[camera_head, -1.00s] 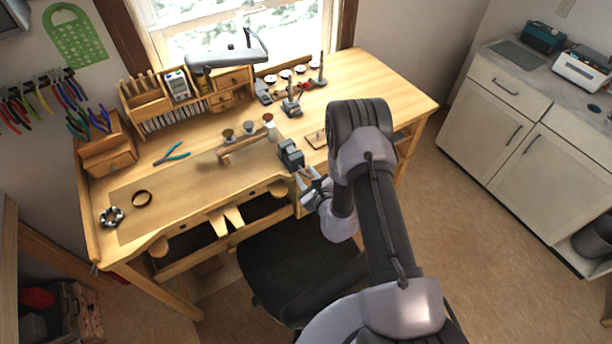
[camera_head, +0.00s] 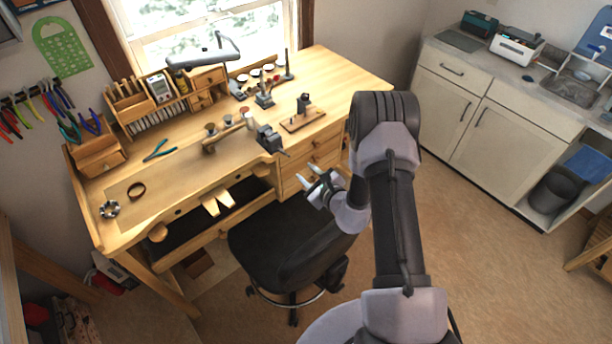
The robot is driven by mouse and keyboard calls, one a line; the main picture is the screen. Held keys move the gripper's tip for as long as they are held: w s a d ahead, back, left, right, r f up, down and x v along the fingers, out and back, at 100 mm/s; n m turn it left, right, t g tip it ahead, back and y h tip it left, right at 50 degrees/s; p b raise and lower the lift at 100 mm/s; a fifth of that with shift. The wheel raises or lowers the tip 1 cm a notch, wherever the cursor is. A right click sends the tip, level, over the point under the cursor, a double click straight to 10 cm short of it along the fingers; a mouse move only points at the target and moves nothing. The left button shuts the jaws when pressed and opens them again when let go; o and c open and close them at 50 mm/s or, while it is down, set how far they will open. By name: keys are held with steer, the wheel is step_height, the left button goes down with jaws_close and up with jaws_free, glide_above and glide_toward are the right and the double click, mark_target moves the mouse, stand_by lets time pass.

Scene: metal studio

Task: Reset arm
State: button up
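My gripper (camera_head: 313,181) is in front of the right half of the wooden workbench (camera_head: 343,83), off its front edge and above the black chair (camera_head: 268,247). Its two pale fingertips point left and stand apart. Nothing shows between them. My arm rises from the bottom right and bends down to the gripper at a dark rounded joint.
A small vise (camera_head: 269,139) sits at the bench's front edge, close to the gripper. A wooden board with a dark post (camera_head: 303,120) lies behind it. Pliers (camera_head: 158,151) lie further left. Pale cabinets (camera_head: 500,120) stand at right. Open floor lies between.

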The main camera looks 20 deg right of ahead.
steer(key=w+a+r+n+y+b, duration=0.1)
steer(key=a+r+n+y+b, duration=0.35)
steer(key=a+r, duration=0.3)
steer(key=s+a+r+n+g+y+b, duration=0.55)
steer(key=s+a+r+n, duration=0.25)
steer(key=s+a, duration=0.3)
steer(key=s+a+n+g+h+b, duration=0.1)
steer(key=s+n+g+h+b, duration=0.15)
steer(key=s, duration=0.45)
steer(key=s+a+n+g+h+b, duration=0.1)
steer(key=s+a+n+g+b, duration=0.1)
steer(key=s+n+g+b, duration=0.3)
steer(key=s+d+f+n+t+h+b, duration=0.4)
steer(key=s+d+h, duration=0.3)
steer(key=s+d, duration=0.3)
steer(key=shift+s+d+f+t+b, duration=0.15)
steer(key=shift+s+d+t+b, duration=0.2)
steer(key=shift+s+t, duration=0.25)
